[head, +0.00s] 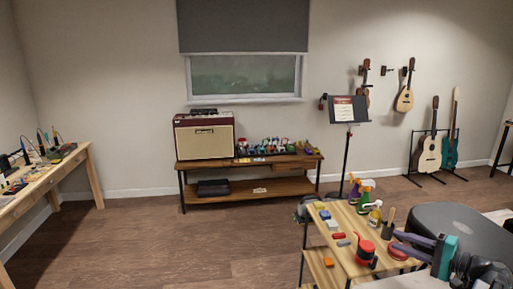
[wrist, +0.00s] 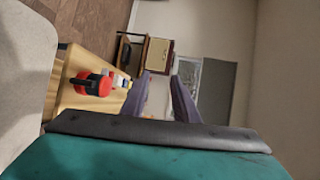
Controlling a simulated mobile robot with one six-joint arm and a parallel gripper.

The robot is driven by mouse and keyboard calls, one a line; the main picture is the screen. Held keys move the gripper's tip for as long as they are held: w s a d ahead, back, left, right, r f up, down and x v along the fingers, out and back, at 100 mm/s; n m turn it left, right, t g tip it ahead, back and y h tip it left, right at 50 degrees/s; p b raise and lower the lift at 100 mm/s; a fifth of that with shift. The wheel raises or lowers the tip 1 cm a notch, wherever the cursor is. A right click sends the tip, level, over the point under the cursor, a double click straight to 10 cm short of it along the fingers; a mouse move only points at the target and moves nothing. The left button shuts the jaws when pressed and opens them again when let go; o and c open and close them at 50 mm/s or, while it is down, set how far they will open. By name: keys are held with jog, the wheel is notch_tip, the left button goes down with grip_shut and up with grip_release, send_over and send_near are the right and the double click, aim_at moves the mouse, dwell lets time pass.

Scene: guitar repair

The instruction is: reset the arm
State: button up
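My gripper (head: 392,241) is at the lower right of the head view, with purple fingers and a teal body. It is raised near the right side of a small wooden cart (head: 345,262). In the wrist view my gripper (wrist: 161,76) shows two purple fingers apart, with nothing between them. A red round container with a black part (wrist: 92,85) is left of the fingers there. The head view shows a red container (head: 365,251) on the cart, left of the fingertips. Another red object (head: 398,252) is partly hidden by the fingers.
The cart top holds spray bottles (head: 367,190), a yellow bottle (head: 375,213), a brush in a dark cup (head: 388,229) and small blocks. A music stand (head: 347,110) is behind it. A low shelf (head: 250,185) bears an amplifier (head: 204,137). The floor (head: 175,245) at middle left is clear.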

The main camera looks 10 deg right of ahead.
jog(key=w+a+f+n+g, duration=0.2)
jog(key=w+a+f+g, duration=0.25)
jog(key=a+f, duration=0.65)
jog(key=w+a+f+n+g, duration=0.2)
jog(key=w+a+f+g, duration=0.25)
jog(key=a+f, duration=0.65)
jog(key=s+a+f+n+g+h, duration=0.2)
jog(key=a+f+n, duration=0.15)
jog(key=a, duration=0.45)
jog(key=s+a+f+n+g+h, duration=0.2)
jog(key=a+f+h, duration=0.1)
jog(key=a+f, duration=0.3)
jog(key=s+a+f+n+g+h, duration=0.2)
jog(key=a+f+n, duration=0.15)
jog(key=a, duration=0.55)
jog(key=s+f+g+b, duration=0.1)
jog(key=s+f+b, duration=0.65)
jog(key=f, duration=0.65)
jog(key=s+d+f+g+b, duration=0.1)
jog(key=s+f+g+b, duration=0.1)
jog(key=s+f+b, duration=0.9)
jog(key=s+f+g+b, duration=0.1)
jog(key=s+f+b, duration=0.35)
jog(key=f, duration=1.25)
notch_tip(320, 180, up, 14)
jog(key=s+g+p, duration=0.1)
jog(key=s+p, duration=0.1)
jog(key=p, duration=1.2)
jog(key=shift+a+r, duration=0.15)
jog(key=shift+a, duration=0.15)
